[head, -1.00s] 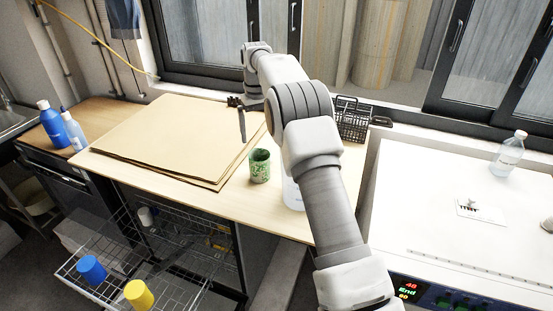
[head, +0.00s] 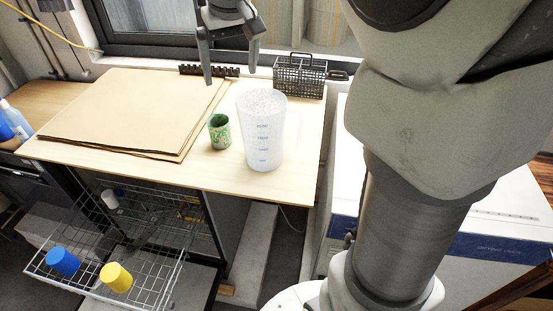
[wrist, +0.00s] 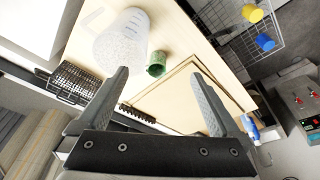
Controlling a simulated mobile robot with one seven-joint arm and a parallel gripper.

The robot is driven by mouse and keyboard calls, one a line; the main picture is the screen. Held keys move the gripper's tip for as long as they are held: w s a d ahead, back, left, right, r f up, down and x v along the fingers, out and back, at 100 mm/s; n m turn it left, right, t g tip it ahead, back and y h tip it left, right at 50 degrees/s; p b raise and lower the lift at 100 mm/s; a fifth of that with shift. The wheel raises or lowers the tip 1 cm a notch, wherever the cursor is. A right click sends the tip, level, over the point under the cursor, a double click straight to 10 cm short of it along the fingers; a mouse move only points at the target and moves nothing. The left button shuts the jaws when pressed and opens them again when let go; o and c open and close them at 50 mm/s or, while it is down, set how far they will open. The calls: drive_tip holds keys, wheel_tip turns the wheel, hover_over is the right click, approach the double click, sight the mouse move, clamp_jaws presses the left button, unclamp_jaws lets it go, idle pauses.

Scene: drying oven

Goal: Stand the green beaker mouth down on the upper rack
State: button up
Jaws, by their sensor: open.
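The green beaker (head: 219,132) stands on the wooden counter, left of a large white measuring beaker; its dark opening shows at the top. In the wrist view the green beaker (wrist: 156,65) lies ahead, between the lines of my fingers and apart from them. My gripper (head: 231,78) is open and empty, above the back of the counter. In the wrist view its two fingers (wrist: 162,88) are spread wide. The upper rack (head: 100,272) is a wire rack pulled out at the lower left. On it a blue cup (head: 62,261) and a yellow cup (head: 116,277) stand.
The white measuring beaker (head: 262,130) stands close beside the green beaker. Brown boards (head: 130,110) cover the counter's left. A black wire basket (head: 300,76) and a dark toothed strip (head: 208,70) are at the back. Bare counter (head: 205,170) lies in front of the green beaker.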

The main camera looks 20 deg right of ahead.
drive_tip(key=s+f+t, duration=0.1)
drive_tip(key=s+f, duration=0.1)
drive_tip(key=s, duration=0.9)
drive_tip(key=s+f+m+t, duration=0.1)
drive_tip(key=s+f, duration=0.2)
drive_tip(key=s, duration=0.8)
drive_tip(key=shift+s+d+f+t, duration=0.15)
drive_tip(key=shift+d+f+t, duration=0.1)
drive_tip(key=shift+f+t, duration=0.1)
